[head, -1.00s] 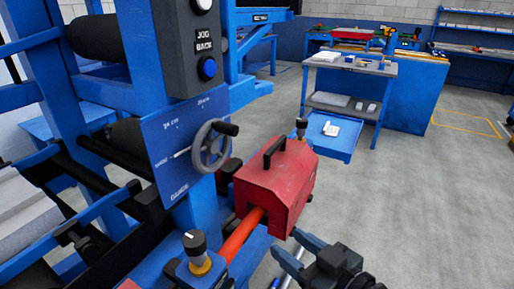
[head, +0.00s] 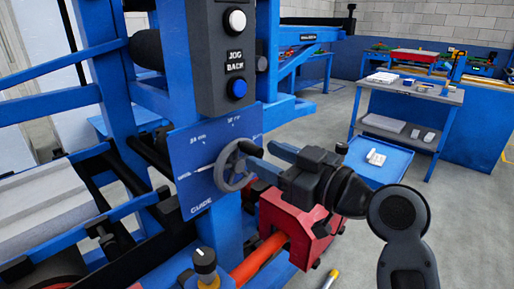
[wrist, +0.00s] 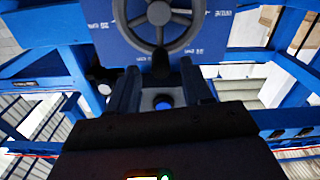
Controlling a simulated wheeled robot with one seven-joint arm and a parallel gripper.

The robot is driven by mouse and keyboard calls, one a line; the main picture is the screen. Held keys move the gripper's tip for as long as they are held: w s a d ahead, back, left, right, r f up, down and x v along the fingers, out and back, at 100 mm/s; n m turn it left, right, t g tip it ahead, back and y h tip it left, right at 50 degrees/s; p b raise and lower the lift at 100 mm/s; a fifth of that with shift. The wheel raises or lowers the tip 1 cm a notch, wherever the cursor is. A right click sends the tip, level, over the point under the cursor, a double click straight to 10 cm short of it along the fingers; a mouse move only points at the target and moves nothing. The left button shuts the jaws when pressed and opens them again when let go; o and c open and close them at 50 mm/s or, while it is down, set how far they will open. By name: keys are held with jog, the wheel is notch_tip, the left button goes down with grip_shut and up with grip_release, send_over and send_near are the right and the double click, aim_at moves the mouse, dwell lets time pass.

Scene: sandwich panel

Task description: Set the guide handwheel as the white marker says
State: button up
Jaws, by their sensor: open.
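The guide handwheel (head: 236,166) is a grey spoked wheel with a black crank knob (head: 250,148) at its upper right. It sits on a blue panel (head: 187,150) lettered GUIDE, with small scale labels around the wheel. A thin white pointer (head: 203,169) runs from the wheel toward the label on the left. My gripper (head: 266,158) is open, with its fingertips close to the knob. In the wrist view the wheel (wrist: 160,20) is at the top and the knob (wrist: 160,66) shows between the finger ends; contact cannot be told.
A grey button box (head: 224,60) marked JOG BACK hangs just above the panel. A red box (head: 290,225) sits below my gripper, beside an orange-red bar (head: 256,260). A black knob (head: 204,262) stands at lower left.

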aim_at(260, 155)
jog(key=shift+p+x, duration=0.3)
jog(key=shift+x, duration=1.65)
jog(key=shift+c, duration=0.4)
grip_shut()
